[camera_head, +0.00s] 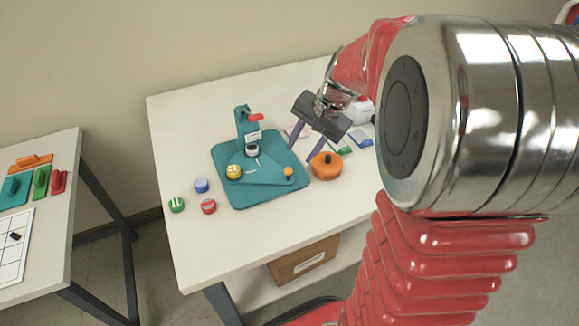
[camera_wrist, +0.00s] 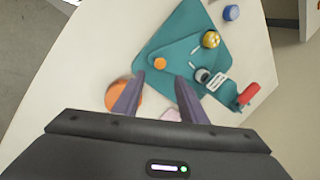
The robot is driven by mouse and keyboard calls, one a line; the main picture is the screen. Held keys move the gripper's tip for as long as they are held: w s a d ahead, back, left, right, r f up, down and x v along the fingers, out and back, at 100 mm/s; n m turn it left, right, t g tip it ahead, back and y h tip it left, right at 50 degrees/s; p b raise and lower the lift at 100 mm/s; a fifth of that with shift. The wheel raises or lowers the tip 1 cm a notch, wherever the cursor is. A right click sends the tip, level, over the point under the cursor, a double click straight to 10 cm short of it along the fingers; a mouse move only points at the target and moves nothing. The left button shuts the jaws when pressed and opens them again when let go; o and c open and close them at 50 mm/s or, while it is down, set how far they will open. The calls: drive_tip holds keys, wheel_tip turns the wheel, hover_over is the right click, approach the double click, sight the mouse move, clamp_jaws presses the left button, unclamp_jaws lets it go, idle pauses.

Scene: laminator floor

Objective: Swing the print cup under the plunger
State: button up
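The teal press (camera_head: 240,190) stands on the table, with an upright column and a red handle (camera_head: 256,117). Its triangular swing plate (camera_head: 262,172) carries a yellow-topped cup (camera_head: 233,171) at the left and an orange knob (camera_head: 288,171) at the right. A white, dark-rimmed cup (camera_head: 252,151) sits by the column's foot, below the head; the plunger itself is not clear. I cannot tell which cup is the print cup. My gripper (camera_head: 301,153) is open and empty, above the press's right edge. In the wrist view, the orange knob (camera_wrist: 160,64) shows just beyond and between the fingertips.
A round orange container (camera_head: 326,167) with a dark knob is right of the press, close to my gripper. Blue (camera_head: 201,185), red (camera_head: 208,207) and green (camera_head: 176,205) round pieces lie at the left. The table's front is clear. A second table (camera_head: 60,200) stands left.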

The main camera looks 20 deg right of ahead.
sight(289, 169)
drive_tip(key=x, duration=0.9)
drive_tip(key=shift+w+a+f, duration=0.1)
drive_tip(key=shift+a+f, duration=0.05)
drive_tip(key=shift+f, duration=0.2)
drive_tip(key=shift+c, duration=0.5)
clamp_jaws()
drive_tip(key=shift+a, duration=0.15)
